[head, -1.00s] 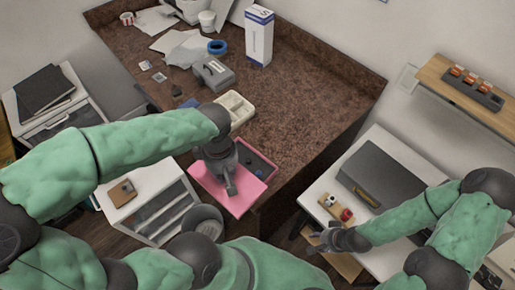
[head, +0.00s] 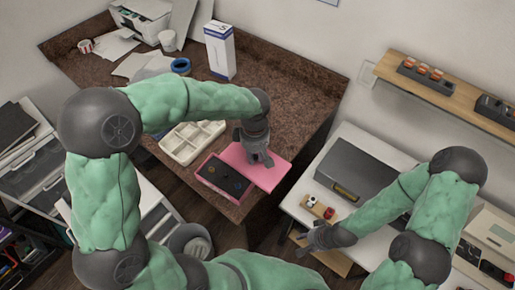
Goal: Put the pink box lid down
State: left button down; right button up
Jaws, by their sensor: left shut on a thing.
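The pink box lid (head: 270,178) is a flat pink panel near the front right edge of the brown counter. My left gripper (head: 262,160) is shut on it from above. The open pink box (head: 207,188), with a dark inside and small parts in it, sits directly left of the lid on the counter. The lid's left edge is close to or over the box's right rim. I cannot tell whether the lid touches the counter. My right gripper (head: 308,241) is low near the white table's front edge; its finger opening is unclear.
A cream divided tray (head: 192,142) lies just behind the pink box. A white and blue carton (head: 220,50) and a blue tape roll (head: 181,66) stand farther back. The counter (head: 300,90) is clear to the right of the carton. A grey case (head: 352,169) lies on the white table.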

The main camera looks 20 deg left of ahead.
pick_arm(q)
jog(key=shift+w+d+f, duration=0.3)
jog(key=shift+w+f, duration=0.05)
jog(key=shift+w, duration=0.2)
jog(key=w+a+f, duration=0.1)
jog(key=w+f, duration=0.2)
jog(key=w, duration=0.1)
jog(key=w+a+f+b, duration=0.1)
jog(key=w+f, duration=0.2)
jog(key=w, duration=0.1)
jog(key=w+a+f, duration=0.1)
jog(key=w+f, duration=0.2)
jog(key=w, duration=0.1)
jog(key=shift+w+a, duration=0.3)
jog(key=shift+a, duration=0.05)
jog(key=shift+w+a+f, duration=0.1)
jog(key=shift+w+f, duration=0.15)
jog(key=shift+f, duration=0.2)
jog(key=shift+f+b, duration=0.5)
jog(key=shift+f, duration=1)
jog(key=shift+f, duration=0.1)
jog(key=c, duration=1.1)
grip_release()
